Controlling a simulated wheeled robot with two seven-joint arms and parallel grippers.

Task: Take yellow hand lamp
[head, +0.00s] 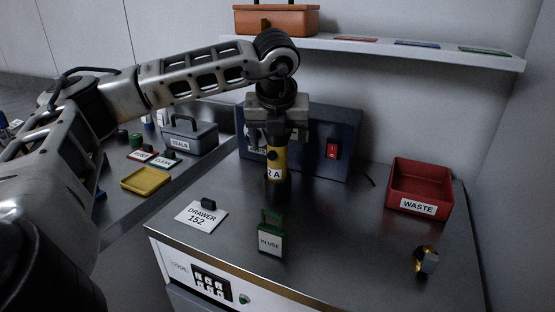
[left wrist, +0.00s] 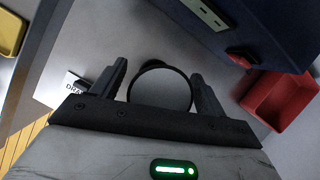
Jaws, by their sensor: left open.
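The yellow hand lamp (head: 277,163) stands upright on the grey bench top in the head view, with dark lettering on its yellow body. My left gripper (head: 277,135) comes down over it from above, with its jaws at the lamp's upper part. In the left wrist view the lamp's round, dark-rimmed top (left wrist: 160,90) lies between the two open fingers of the left gripper (left wrist: 161,92). My right gripper is not in view.
A dark blue panel box (head: 345,125) with a red switch stands just behind the lamp. A green "IN USE" tag (head: 270,241) stands in front. A "DRAWER 152" card (head: 200,216) lies left. A red WASTE bin (head: 420,180) and small metal object (head: 427,261) are right.

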